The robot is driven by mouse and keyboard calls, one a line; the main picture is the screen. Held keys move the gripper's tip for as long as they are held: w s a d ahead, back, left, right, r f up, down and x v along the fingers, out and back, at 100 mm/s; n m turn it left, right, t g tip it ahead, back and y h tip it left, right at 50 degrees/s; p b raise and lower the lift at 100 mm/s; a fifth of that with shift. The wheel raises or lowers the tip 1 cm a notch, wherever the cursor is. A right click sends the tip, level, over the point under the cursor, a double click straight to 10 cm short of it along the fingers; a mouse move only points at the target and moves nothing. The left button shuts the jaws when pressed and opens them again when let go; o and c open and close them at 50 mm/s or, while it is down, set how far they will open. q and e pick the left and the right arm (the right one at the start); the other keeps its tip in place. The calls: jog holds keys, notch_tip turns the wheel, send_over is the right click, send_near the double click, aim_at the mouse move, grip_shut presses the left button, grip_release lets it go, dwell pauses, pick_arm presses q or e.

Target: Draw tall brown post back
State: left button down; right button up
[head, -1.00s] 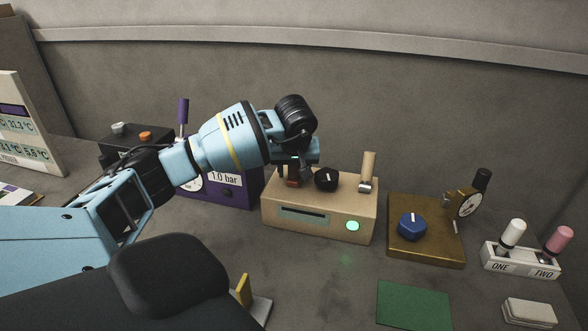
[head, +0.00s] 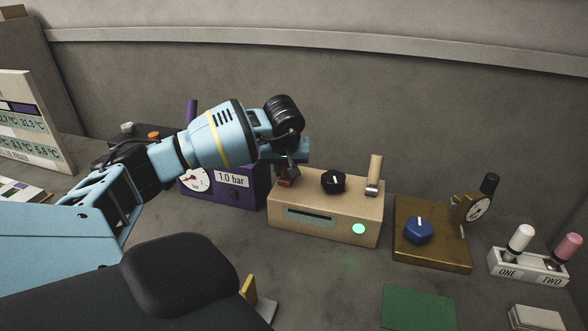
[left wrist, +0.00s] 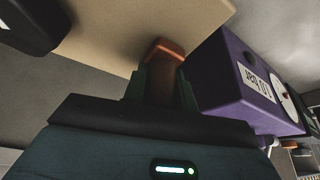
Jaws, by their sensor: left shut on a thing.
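The brown post (head: 286,181) stands at the left end of the beige box (head: 325,225), mostly hidden behind my gripper in the head view. My left gripper (head: 289,172) is shut on it. In the left wrist view the post (left wrist: 160,88) shows between the two fingers (left wrist: 160,82), its orange-brown end reaching past them, close against the beige box (left wrist: 115,30). The post's foot is hidden. My right gripper is not in view.
On the beige box are a black knob (head: 333,181), a tan lever (head: 375,172) and a lit green lamp (head: 358,229). A purple gauge box (head: 240,195) stands close on the left. A brass unit with a blue knob (head: 418,230) is on the right.

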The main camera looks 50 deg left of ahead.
pick_arm(q)
jog(key=shift+s+a, duration=0.1)
jog(key=shift+a, duration=0.1)
jog(key=c, duration=1.1)
grip_release()
jog(key=shift+s+a, duration=0.1)
jog(key=shift+a, duration=0.05)
jog(key=shift+d+r, duration=0.2)
jog(key=shift+r, duration=0.05)
jog(key=v, duration=0.7)
jog(key=shift+r, duration=0.15)
jog(key=shift+s+d, duration=0.1)
